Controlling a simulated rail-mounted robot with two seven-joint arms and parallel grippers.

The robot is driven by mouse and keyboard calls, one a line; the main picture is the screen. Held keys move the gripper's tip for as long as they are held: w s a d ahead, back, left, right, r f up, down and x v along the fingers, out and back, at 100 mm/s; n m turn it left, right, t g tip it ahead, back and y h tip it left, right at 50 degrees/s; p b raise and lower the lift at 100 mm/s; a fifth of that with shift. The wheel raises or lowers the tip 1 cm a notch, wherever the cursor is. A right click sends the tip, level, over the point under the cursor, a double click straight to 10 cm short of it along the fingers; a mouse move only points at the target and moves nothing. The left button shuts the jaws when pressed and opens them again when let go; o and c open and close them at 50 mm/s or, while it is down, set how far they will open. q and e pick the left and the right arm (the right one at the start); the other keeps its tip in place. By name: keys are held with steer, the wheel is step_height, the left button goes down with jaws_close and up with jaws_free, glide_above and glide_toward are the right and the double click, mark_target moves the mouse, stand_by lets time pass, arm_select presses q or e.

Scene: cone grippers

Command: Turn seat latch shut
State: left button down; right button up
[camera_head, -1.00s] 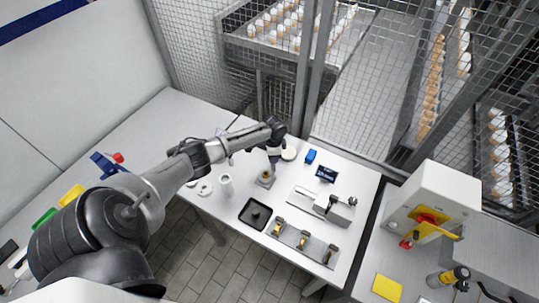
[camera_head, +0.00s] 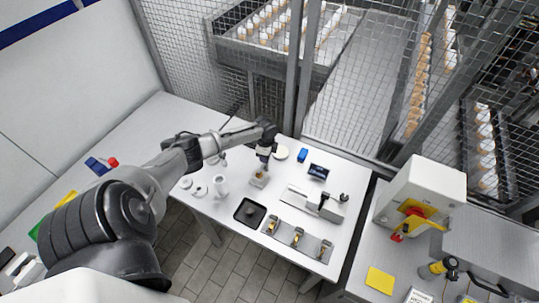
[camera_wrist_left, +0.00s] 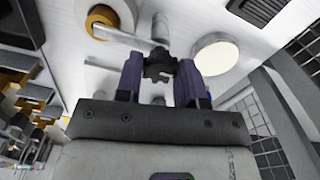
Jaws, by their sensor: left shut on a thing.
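A small grey seat block with a brown ring on top (camera_head: 258,178) stands on the white table in the head view. The brown ring also shows at the upper left of the left wrist view (camera_wrist_left: 103,20). My left gripper (camera_head: 264,157) is above and just behind this block, pointing down. In the left wrist view its purple fingers (camera_wrist_left: 160,72) are shut on a dark lobed piece (camera_wrist_left: 159,65). I cannot tell whether this piece is part of the seat latch or touches the block. My right gripper is not in view.
A white cup (camera_head: 220,186) and pale discs lie left of the block, a black tray (camera_head: 238,219) in front. A pale round disc (camera_head: 281,153), a blue box (camera_head: 302,155) and a small screen (camera_head: 318,172) are behind and right. Wire mesh fencing stands behind.

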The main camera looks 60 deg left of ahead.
arm_select(q)
steer(key=c, duration=0.7)
jaws_free()
steer(key=shift+c, duration=0.2)
step_height(320, 180, up, 14)
steer(key=shift+f, duration=0.1)
stand_by(0.6)
